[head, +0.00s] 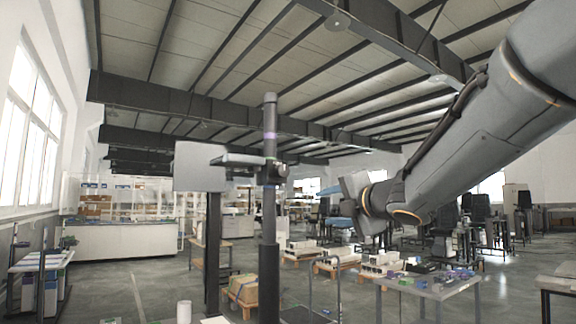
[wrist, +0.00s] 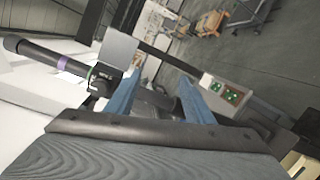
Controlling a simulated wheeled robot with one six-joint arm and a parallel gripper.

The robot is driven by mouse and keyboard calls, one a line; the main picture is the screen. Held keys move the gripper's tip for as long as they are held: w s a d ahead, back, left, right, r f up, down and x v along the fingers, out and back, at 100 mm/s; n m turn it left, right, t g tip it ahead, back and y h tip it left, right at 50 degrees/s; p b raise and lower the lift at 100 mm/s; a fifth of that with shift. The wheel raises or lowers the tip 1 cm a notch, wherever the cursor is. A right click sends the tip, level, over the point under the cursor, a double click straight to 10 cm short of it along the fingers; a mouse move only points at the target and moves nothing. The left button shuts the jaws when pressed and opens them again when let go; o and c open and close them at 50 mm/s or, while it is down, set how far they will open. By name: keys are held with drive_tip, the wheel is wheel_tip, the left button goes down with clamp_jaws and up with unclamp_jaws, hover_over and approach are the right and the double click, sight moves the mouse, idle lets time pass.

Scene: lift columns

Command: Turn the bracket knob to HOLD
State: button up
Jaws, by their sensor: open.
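A dark upright column (head: 270,215) with a purple ring stands near the middle of the head view. A black bracket (head: 240,160) is clamped on it below the ring and reaches left towards a grey plate (head: 200,167). The bracket (wrist: 104,75) also shows in the wrist view, beside the column (wrist: 40,52). A small green mark shows at its clamp. I cannot clearly make out the knob or its setting. My gripper (wrist: 162,90) is open, with blue fingers apart and nothing gripped between them. In the head view it is right of the column, apart from it.
A grey box with green-lit buttons (wrist: 226,92) lies beyond the right finger in the wrist view. A second dark post (head: 212,250) stands left of the column. A table with small parts (head: 440,292) is at lower right.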

sight(285, 171)
drive_tip(key=s+a+r+n+g+y, duration=0.2)
drive_tip(key=s+a+r+n+y, duration=0.25)
drive_tip(key=r+n, duration=0.4)
drive_tip(key=p+x, duration=0.1)
drive_tip(key=x, duration=0.2)
drive_tip(key=p+x, duration=0.1)
drive_tip(key=x, duration=0.2)
drive_tip(key=p+x, duration=0.1)
drive_tip(key=x, duration=0.1)
drive_tip(key=shift+w+a+r, duration=0.2)
drive_tip(key=shift+a+r, duration=0.15)
drive_tip(key=shift+a, duration=0.05)
drive_tip(key=c, duration=1)
drive_tip(key=shift+c, duration=0.2)
